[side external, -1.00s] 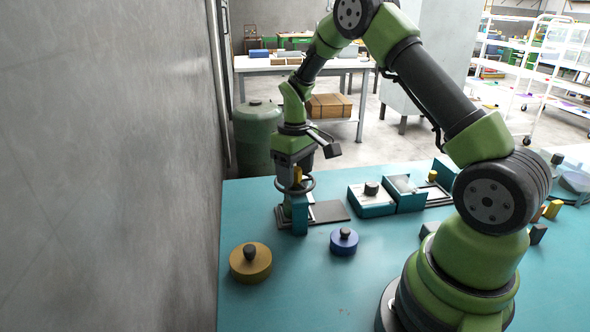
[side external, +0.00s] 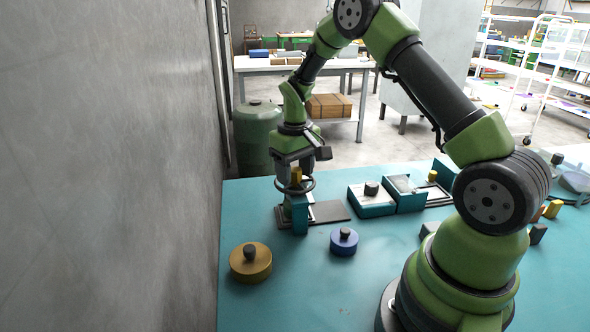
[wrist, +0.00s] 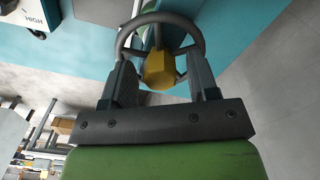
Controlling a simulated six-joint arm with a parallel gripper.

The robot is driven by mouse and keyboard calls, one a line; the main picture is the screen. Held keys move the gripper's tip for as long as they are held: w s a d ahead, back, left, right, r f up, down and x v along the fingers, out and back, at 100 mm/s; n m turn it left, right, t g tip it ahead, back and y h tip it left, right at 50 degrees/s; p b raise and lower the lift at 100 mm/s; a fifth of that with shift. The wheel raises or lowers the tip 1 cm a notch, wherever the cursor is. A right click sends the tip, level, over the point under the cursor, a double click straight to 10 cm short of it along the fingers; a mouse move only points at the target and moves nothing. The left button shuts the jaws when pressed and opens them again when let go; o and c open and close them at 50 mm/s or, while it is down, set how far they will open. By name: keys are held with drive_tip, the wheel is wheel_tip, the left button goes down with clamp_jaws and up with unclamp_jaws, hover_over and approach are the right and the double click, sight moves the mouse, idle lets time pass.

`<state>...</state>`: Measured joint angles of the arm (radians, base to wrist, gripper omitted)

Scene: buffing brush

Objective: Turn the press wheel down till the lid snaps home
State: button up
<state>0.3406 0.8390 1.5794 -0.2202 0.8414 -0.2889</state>
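The press wheel is a dark grey ring (side external: 308,187) on top of a small teal press (side external: 300,217). A yellow knob (side external: 296,176) stands up from the wheel. My gripper (side external: 294,174) points down over the wheel. In the wrist view my gripper (wrist: 163,82) is open, with one finger on each side of the yellow knob (wrist: 158,70) and gaps between. The grey wheel rim (wrist: 160,18) shows beyond the knob. I cannot make out the lid under the press.
A yellow round weight (side external: 250,263) and a blue one (side external: 344,242) stand in front of the press. Teal boxes (side external: 372,201) stand to its right. A grey wall (side external: 110,170) is at the left. The front of the teal table (side external: 300,300) is clear.

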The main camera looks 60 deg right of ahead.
sight(295, 169)
wheel_tip(295, 169, up, 10)
idle(0.7)
drive_tip(key=shift+f+n, duration=0.1)
drive_tip(key=shift+n, duration=0.8)
wheel_tip(295, 169, down, 10)
drive_tip(key=shift+r, duration=0.1)
